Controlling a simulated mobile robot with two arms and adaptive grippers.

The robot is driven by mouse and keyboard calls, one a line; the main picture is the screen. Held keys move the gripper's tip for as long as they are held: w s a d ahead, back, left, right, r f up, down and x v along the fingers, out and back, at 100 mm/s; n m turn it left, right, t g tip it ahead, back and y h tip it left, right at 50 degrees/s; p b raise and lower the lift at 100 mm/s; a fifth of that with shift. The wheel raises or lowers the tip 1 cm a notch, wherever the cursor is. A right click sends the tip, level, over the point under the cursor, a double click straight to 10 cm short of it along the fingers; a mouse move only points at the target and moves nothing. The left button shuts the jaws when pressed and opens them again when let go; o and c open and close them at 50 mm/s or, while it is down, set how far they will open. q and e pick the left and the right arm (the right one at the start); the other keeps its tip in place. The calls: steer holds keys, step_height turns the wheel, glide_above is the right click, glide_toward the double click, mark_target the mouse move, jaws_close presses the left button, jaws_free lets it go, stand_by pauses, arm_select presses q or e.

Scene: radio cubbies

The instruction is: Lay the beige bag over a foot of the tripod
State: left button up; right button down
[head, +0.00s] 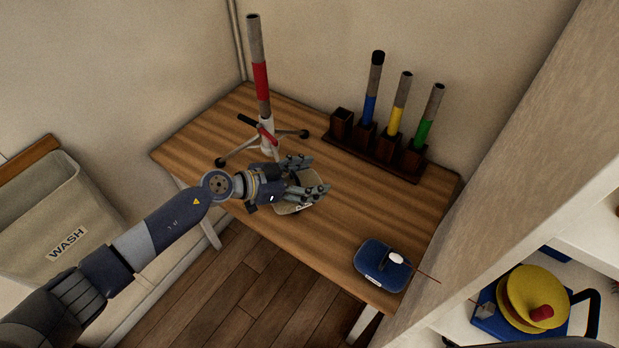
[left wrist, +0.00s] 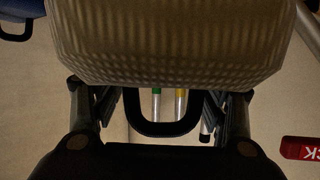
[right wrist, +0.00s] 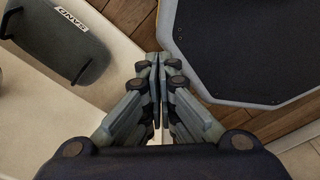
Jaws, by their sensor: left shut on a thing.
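The tripod (head: 265,132) stands on the wooden table, holding a grey tube with a red band upright. One black foot (head: 221,162) points left and another foot (head: 304,133) points right; the front leg runs toward my left gripper, its end hidden. My left gripper (head: 316,175) is shut on the beige bag (head: 286,209), just in front of the tripod. In the left wrist view the beige bag (left wrist: 165,42) fills the top, its black handle (left wrist: 162,128) between the fingers. Whether the bag touches the table is unclear. My right gripper (right wrist: 160,62) is shut and empty.
A blue bag (head: 378,268) lies at the table's front right. A dark rack (head: 372,148) with blue, yellow and green banded tubes stands at the back. A WASH bin (head: 50,215) is at left. A grey-green SAND bag (right wrist: 62,48) shows in the right wrist view.

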arm_select(q)
steer(key=shift+w+f+b, duration=0.1)
steer(key=shift+f+b, duration=1.7)
steer(key=shift+b, duration=0.9)
steer(key=shift+f, duration=0.2)
steer(key=o, duration=2.1)
steer(key=shift+f, duration=0.1)
steer(key=shift+f, duration=0.3)
steer(key=v, duration=1.2)
steer(key=shift+r, duration=0.2)
